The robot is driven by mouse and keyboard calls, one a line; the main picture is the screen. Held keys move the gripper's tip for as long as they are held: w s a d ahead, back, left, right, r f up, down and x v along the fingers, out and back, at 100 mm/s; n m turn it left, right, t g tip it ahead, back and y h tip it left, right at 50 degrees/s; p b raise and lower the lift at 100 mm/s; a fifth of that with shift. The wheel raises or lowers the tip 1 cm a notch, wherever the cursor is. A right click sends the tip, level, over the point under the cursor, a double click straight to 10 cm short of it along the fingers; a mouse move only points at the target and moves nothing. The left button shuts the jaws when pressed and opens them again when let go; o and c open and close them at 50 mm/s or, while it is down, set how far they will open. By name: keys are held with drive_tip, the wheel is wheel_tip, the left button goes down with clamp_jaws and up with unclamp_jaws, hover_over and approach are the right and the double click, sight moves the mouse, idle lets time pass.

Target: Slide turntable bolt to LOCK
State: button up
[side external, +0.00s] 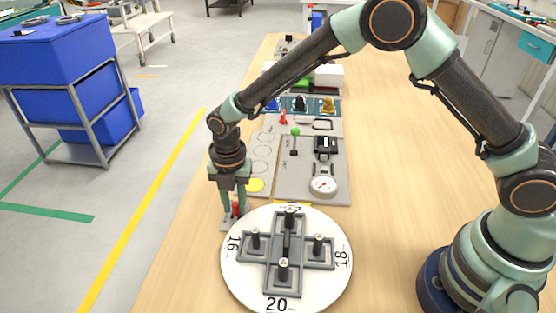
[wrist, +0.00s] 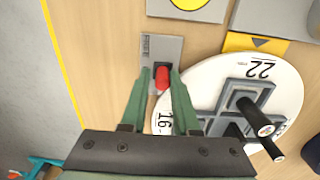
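The turntable bolt has a red knob (wrist: 162,77) on a small grey plate (wrist: 172,48) at the edge of the turntable. Lettering at the plate's far end in the wrist view seems to read FREE. My gripper (wrist: 160,74) is lowered around the knob, one finger on each side, with a narrow gap showing on the left. In the side external view my gripper (side external: 235,211) points down over the plate, and the red knob (side external: 236,208) shows between the fingers. The round white turntable (side external: 240,279) lies to the right, with numbers on its rim.
The turntable carries a grey cross-shaped frame (side external: 284,250) with several upright posts. Behind it stand a panel (side external: 300,178) with a gauge (side external: 323,185) and a green-knobbed lever (side external: 295,133). A yellow disc (side external: 254,185) lies just beyond my gripper. Bare wooden table is at the left.

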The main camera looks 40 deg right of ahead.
sight(235, 206)
drive_tip(key=shift+s+a, duration=0.15)
drive_tip(key=shift+s, duration=0.35)
wheel_tip(235, 206, up, 7)
drive_tip(key=shift+w+r, duration=0.1)
drive_tip(key=shift+w, duration=0.05)
